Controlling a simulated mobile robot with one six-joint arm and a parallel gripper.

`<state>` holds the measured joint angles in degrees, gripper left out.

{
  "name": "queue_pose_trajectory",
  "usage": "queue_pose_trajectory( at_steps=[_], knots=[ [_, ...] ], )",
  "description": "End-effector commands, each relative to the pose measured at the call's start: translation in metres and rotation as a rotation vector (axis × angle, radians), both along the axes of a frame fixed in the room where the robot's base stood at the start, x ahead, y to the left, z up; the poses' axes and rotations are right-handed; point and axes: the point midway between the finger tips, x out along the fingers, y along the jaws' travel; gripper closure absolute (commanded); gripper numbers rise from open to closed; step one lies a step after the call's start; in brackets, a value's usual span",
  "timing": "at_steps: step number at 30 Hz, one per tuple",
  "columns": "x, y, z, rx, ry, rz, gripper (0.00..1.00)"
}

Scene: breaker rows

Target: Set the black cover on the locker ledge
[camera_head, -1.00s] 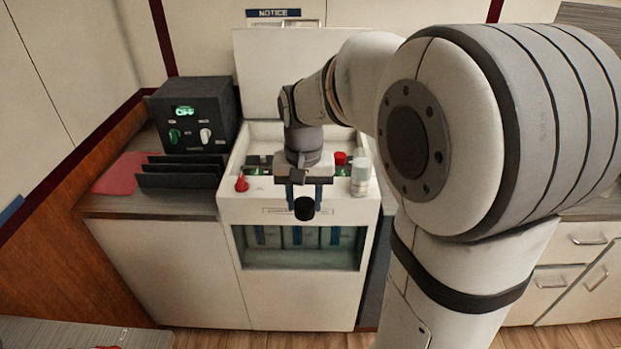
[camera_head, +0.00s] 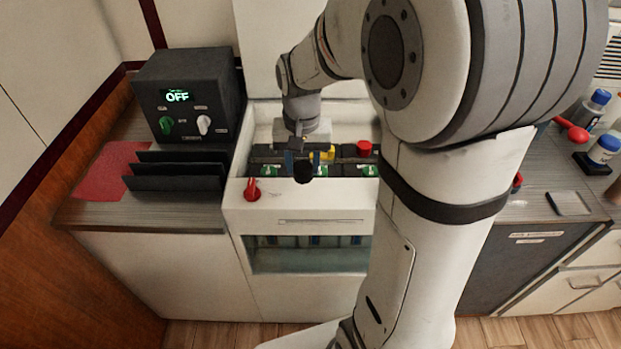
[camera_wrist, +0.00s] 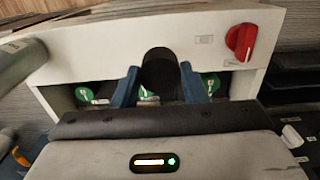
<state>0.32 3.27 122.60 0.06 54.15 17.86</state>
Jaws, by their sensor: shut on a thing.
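My gripper (camera_head: 302,163) has two blue fingers shut on the black cover (camera_head: 303,172), a small dark round piece. In the wrist view the cover (camera_wrist: 160,72) sits between the fingertips (camera_wrist: 160,88). The white locker (camera_head: 300,262) has a pale front ledge (camera_head: 315,212). In the head view the cover appears at the ledge's back edge, in front of the green-marked breakers (camera_head: 340,170). In the wrist view it overlaps the ledge (camera_wrist: 110,50). I cannot tell its height above the ledge, or any contact. My arm hides the ledge's right end in the head view.
A red knob (camera_head: 252,190) stands at the ledge's left end. A red button (camera_head: 364,147) and a yellow part (camera_head: 327,152) are behind the breakers. A pale cylinder (camera_wrist: 12,62) stands at the wrist view's left. The ledge's middle is clear.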

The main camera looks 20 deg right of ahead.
Motion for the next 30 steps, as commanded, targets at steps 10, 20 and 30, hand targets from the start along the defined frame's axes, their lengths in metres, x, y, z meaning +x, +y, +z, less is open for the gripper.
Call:
queue_pose_trajectory(
  at_steps=[10,20,30],
  knots=[
    [-0.001,0.0,-0.043,0.0,0.004,0.001,0.83],
    [0.0,0.001,-0.054,0.0,-0.001,0.002,0.83],
    [0.0,0.001,-0.057,0.0,-0.001,0.002,0.47]
  ],
)
